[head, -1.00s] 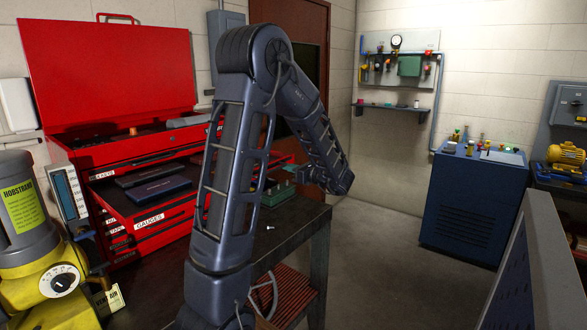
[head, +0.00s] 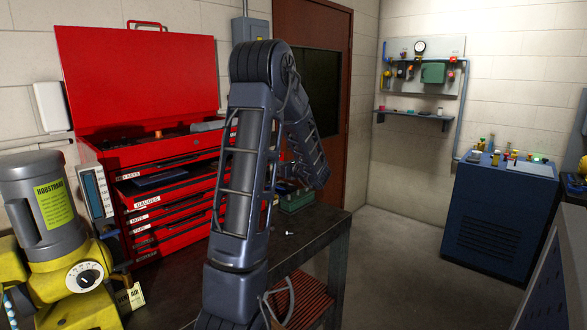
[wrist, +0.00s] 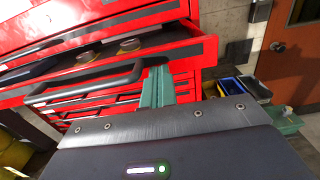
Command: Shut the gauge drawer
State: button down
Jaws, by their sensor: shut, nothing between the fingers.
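The gauge drawer, labelled GAUGES (head: 148,202), is partly out of the red tool chest in the head view. A dark flat case (head: 158,179) shows inside it. In the wrist view, a red drawer front with a black bar handle (wrist: 85,82) stands partly out, with round gauges (wrist: 128,46) inside. My gripper (wrist: 157,84) has its green fingers shut and empty, against or very near the drawer front, just right of the handle. I cannot tell if they touch. In the head view my arm hides the fingers and the drawer's right part.
The chest's red lid (head: 140,80) stands open. Several drawers below look closed. A yellow and grey motor (head: 50,215) stands on the dark bench at the left. A green box (head: 295,200) sits near the bench's right end. Small bins (wrist: 240,86) lie right of the chest.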

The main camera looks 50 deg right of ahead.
jog(key=w, duration=1.1)
jog(key=shift+w, duration=0.2)
jog(key=shift+s, duration=0.1)
jog(key=s, duration=1.4)
jog(key=g, duration=0.9)
send_near(192, 176)
jog(key=f, duration=0.5)
jog(key=shift+w, duration=0.35)
jog(key=w, duration=0.3)
jog(key=shift+f, duration=0.2)
jog(key=shift+w, duration=0.75)
